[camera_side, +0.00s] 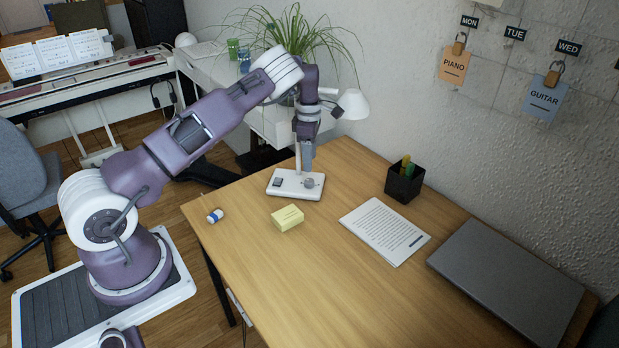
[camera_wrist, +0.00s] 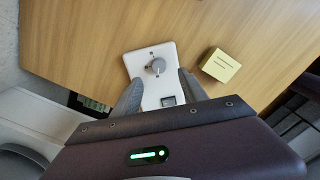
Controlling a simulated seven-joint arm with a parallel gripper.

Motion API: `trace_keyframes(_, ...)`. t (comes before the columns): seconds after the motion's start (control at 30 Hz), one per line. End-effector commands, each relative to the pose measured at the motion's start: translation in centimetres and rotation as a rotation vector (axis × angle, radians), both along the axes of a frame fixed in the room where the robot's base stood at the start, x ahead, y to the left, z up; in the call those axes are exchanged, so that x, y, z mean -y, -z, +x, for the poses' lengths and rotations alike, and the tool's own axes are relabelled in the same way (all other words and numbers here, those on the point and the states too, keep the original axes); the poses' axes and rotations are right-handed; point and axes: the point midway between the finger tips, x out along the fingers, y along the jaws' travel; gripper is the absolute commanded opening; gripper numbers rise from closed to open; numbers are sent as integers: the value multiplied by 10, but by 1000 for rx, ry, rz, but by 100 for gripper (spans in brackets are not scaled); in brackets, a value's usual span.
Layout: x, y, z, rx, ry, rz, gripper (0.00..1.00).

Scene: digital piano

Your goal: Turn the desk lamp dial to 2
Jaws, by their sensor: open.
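The desk lamp has a white rectangular base (camera_side: 284,192) on the left part of the wooden desk and a white shade (camera_side: 354,103) above it. Its grey dial (camera_side: 309,183) sits on the base; the dial also shows in the wrist view (camera_wrist: 156,66), with a dark switch (camera_wrist: 169,101) on the same base. My gripper (camera_side: 308,166) points down just above the dial. In the wrist view its two fingers (camera_wrist: 158,83) are spread apart on either side of the base, with nothing held. The dial's number marks are too small to read.
A paper stack (camera_side: 385,232), a black pen cup (camera_side: 404,182) and a closed laptop (camera_side: 508,280) are further right. A plant (camera_side: 293,35) stands behind.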

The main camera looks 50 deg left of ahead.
Motion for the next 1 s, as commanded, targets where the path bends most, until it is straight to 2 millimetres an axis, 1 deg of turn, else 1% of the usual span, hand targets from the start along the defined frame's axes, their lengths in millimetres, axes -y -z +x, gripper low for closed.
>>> trace_keyframes(0.03, -3, 8, 1, -6, -4, 9, 51)
trace_keyframes(0.17, -3, 28, 1, -10, -8, 13, 51)
trace_keyframes(0.3, -3, 56, 1, -9, -7, 12, 51)
trace_keyframes(0.4, -3, 71, 1, -8, -5, 13, 51)
trace_keyframes(0.53, -3, 80, 1, -6, -5, 12, 51)
trace_keyframes(0.73, -3, 80, 2, -5, -5, 12, 51)
trace_keyframes(0.77, -3, 80, 2, -5, -5, 12, 49)
trace_keyframes(0.8, -3, 80, 2, -5, -5, 12, 41)
trace_keyframes(0.87, -3, 80, 2, -5, -5, 12, 29)
trace_keyframes(1.0, -3, 80, 2, -5, -5, 12, 2)
